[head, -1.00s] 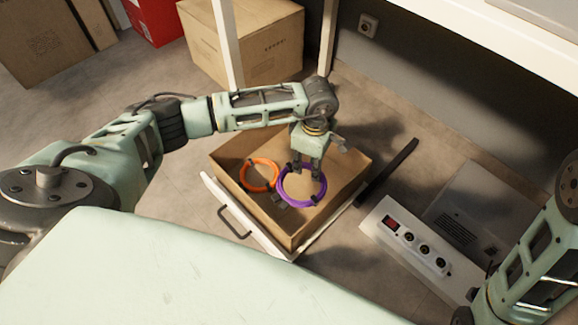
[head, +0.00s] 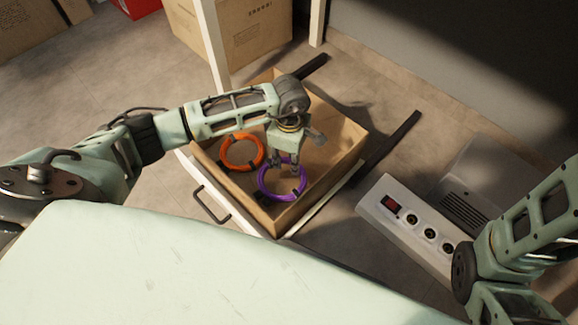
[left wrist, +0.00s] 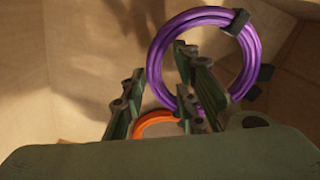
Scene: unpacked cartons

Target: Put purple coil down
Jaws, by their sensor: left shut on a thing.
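The purple coil (head: 263,190) is in the front part of the open cardboard-coloured drawer box (head: 345,160). My left gripper (head: 283,165) reaches down over the box and is shut on the far side of the coil's ring. In the left wrist view the purple coil (left wrist: 155,68) shows as a large ring with black ties beside my gripper fingers (left wrist: 160,100). I cannot tell whether the coil touches the box floor. An orange coil (head: 226,161) lies to its left in the box, and part of it (left wrist: 155,118) shows behind the fingers. My right gripper is out of view.
The box front has a dark handle (head: 208,203). A white socket unit (head: 405,222) stands right of the box, beside a dark rail (head: 385,150). Large cartons (head: 255,30) stand behind, near a white post (head: 210,45). The box's right part looks clear.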

